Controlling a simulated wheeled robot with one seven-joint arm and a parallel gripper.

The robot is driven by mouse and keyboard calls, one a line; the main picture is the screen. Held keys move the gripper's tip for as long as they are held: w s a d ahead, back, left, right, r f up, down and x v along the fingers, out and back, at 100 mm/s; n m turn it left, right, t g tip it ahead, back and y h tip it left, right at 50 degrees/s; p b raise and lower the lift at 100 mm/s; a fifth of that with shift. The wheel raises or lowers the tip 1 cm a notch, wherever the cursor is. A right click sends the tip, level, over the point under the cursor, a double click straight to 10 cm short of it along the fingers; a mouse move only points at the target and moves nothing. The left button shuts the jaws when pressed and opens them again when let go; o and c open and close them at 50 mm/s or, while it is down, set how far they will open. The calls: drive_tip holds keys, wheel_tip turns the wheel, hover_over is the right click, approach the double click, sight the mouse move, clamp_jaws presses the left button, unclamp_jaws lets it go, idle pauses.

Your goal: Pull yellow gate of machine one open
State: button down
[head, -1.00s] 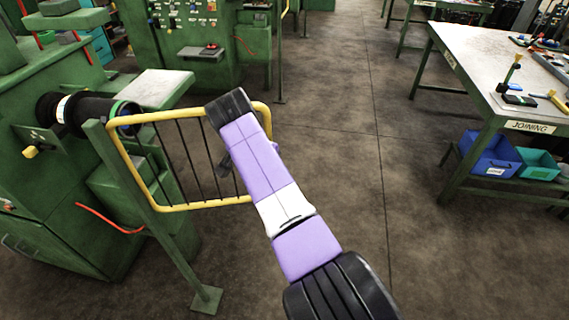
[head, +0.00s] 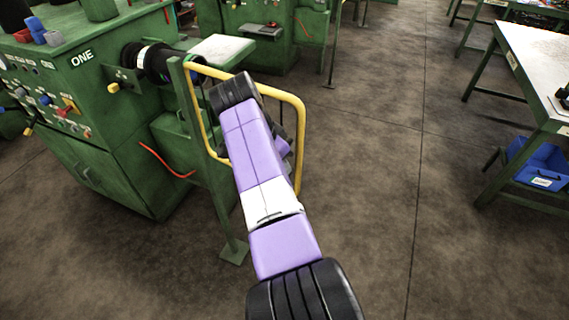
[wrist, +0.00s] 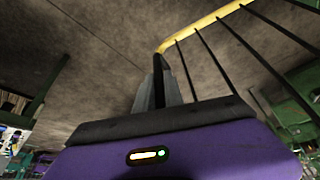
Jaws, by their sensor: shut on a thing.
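The yellow gate (head: 300,140) is a tube frame with dark bars, hinged on a green post (head: 207,140) beside green machine one (head: 82,57). It stands at an angle, with its free side towards me. My purple arm covers much of its middle in the head view. In the wrist view the gate's yellow tube (wrist: 205,22) and bars run to the upper right. My gripper (wrist: 158,78) is shut at the tube's bent corner, holding the gate. The fingertips are hidden behind my arm in the head view.
Machine one carries a dark spindle (head: 150,62) behind the gate and a red hose (head: 165,162). The post's foot plate (head: 234,251) sits on the floor. A bench (head: 530,70) with a blue bin (head: 540,165) stands at right. The floor between is clear.

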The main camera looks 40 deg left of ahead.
idle(0.3)
drive_tip(key=c, duration=1.5)
unclamp_jaws()
drive_tip(key=shift+o, duration=0.2)
drive_tip(key=b+v, duration=0.1)
drive_tip(key=v, duration=0.7)
drive_tip(key=shift+s+f, duration=0.1)
